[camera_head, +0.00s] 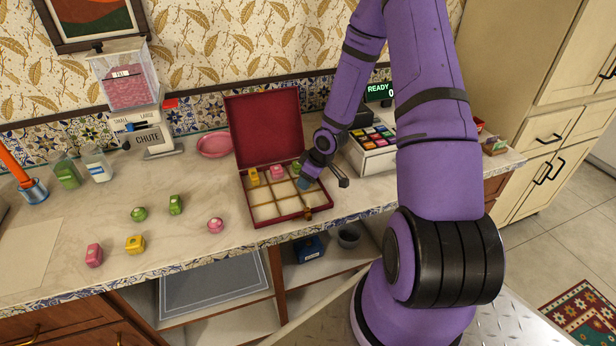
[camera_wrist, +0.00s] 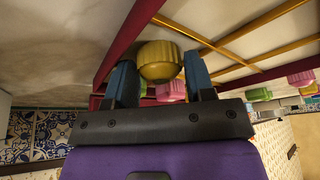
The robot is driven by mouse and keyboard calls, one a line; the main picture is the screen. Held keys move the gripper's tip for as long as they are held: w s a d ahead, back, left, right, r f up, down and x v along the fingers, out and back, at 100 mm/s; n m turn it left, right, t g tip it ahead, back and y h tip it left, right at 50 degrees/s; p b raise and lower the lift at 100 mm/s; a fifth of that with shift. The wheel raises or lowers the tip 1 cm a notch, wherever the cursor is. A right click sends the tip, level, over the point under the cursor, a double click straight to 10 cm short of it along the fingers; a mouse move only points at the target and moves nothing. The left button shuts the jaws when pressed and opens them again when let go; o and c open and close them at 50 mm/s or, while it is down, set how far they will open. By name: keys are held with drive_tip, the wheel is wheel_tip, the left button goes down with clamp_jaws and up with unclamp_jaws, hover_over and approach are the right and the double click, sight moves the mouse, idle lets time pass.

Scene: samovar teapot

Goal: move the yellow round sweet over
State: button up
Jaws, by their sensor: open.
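A yellow round sweet (camera_wrist: 158,58) with a ridged side shows in the wrist view between the two blue fingers of my gripper (camera_wrist: 160,72). The fingers stand apart on either side of it; whether either touches it I cannot tell. In the head view my gripper (camera_head: 307,182) reaches down into the right part of the open red box (camera_head: 273,222). The round sweet is hidden there behind my gripper. A yellow sweet (camera_head: 254,177), a pink one (camera_head: 277,172) and a green one (camera_head: 297,167) sit in the box's back row.
Left of the box, loose green sweets (camera_head: 138,214), pink sweets (camera_head: 93,254) and a squarish yellow sweet (camera_head: 135,244) lie on the counter. A pink dish (camera_head: 213,145) and a chute dispenser (camera_head: 148,138) stand behind. A tray of coloured pieces (camera_head: 375,143) stands at right. The box's front compartments look empty.

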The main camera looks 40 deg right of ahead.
drive_tip(key=s+r+m+g+h, duration=0.15)
drive_tip(key=s+r, duration=0.25)
drive_tip(key=r, duration=0.8)
drive_tip(key=s+r+h, duration=0.3)
drive_tip(key=r, duration=0.8)
drive_tip(key=s+a+r+m+t+y, duration=0.1)
drive_tip(key=s+a+r+m, duration=0.1)
drive_tip(key=s+a+r, duration=0.4)
drive_tip(key=s+a+r+m+t+y, duration=0.1)
drive_tip(key=s+a+r+m, duration=0.1)
drive_tip(key=s+a+r, duration=0.5)
drive_tip(key=s+r, duration=0.6)
drive_tip(key=r, duration=0.1)
drive_tip(key=shift+s+t, duration=0.25)
drive_tip(key=shift+t, duration=0.1)
